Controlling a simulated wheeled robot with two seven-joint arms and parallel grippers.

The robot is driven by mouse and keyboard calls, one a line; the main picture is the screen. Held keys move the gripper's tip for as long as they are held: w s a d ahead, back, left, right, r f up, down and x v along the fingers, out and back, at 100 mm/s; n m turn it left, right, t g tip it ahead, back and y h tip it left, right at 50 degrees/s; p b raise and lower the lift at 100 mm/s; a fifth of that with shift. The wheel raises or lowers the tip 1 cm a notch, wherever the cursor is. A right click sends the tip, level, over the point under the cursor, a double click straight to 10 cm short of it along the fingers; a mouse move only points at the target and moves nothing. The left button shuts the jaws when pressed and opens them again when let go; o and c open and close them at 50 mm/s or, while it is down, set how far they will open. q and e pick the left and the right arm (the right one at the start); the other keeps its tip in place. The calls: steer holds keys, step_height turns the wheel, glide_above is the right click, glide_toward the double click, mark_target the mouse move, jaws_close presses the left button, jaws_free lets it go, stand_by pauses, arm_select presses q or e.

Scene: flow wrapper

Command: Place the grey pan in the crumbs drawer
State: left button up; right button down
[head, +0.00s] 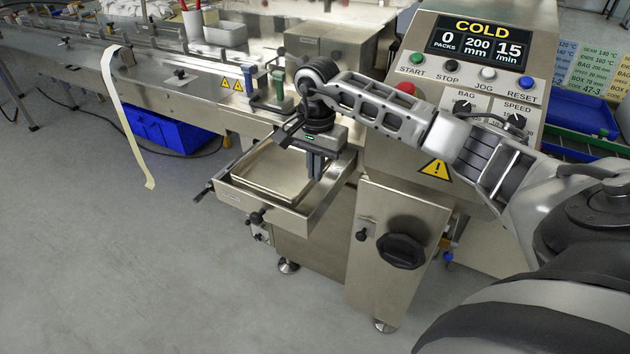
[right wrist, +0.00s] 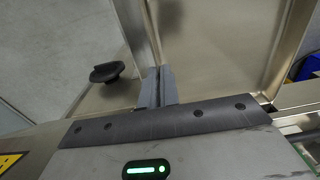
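The grey pan (head: 272,176) is a shallow square metal tray. In the head view it lies within the walls of the pulled-out crumbs drawer (head: 262,208), level as far as I can see. I cannot tell whether its underside rests on the drawer floor. My right gripper (head: 316,178) points down at the pan's right side, with its fingers close together on the rim. In the right wrist view the fingers (right wrist: 158,88) meet at a thin metal wall, with the pan's floor (right wrist: 215,45) to the right. The fingers hide part of that rim. My left gripper is not in view.
The control panel (head: 478,60) and a cabinet with a black knob (head: 401,251) stand right of the drawer. The conveyor (head: 190,80) runs behind it. A blue bin (head: 170,130) is under the conveyor. The floor at front left is clear.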

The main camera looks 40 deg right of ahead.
mark_target(316, 184)
steer(key=shift+f, duration=2)
steer(key=c, duration=2.1)
jaws_free()
steer(key=shift+f, duration=0.25)
steer(key=o, duration=0.5)
steer(key=shift+r, duration=0.1)
steer(key=shift+c, duration=0.2)
